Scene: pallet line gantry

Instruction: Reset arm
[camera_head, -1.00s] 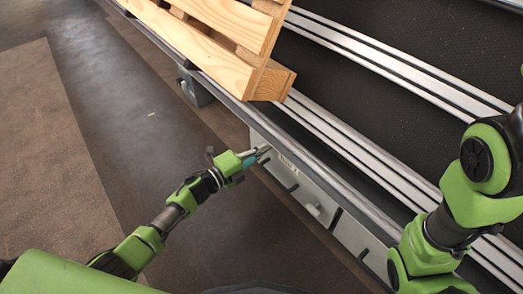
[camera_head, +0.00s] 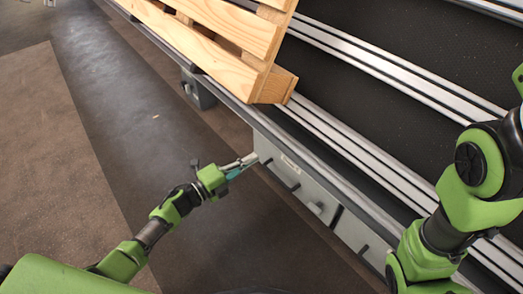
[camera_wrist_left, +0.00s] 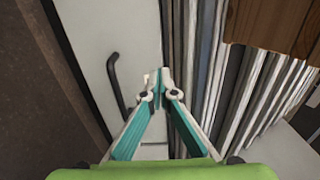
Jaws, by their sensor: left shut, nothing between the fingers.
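My left gripper (camera_head: 246,160) is in front of the grey side panel of the conveyor in the head view. In the left wrist view its two teal-and-white fingers (camera_wrist_left: 160,72) meet at the tips, shut with nothing between them. The fingertips appear close to the panel; I cannot tell whether they touch it. My right arm (camera_head: 465,190) comes in at the right edge, over the conveyor's near side. Its gripper is outside the picture.
The conveyor (camera_head: 390,90) has dark belts and metal rails running diagonally. A wooden pallet (camera_head: 235,40) rests on it at the top. The grey side panel (camera_head: 300,180) carries dark handles, one (camera_wrist_left: 115,85) near the left fingers. Brown floor (camera_head: 70,170) at the left is clear.

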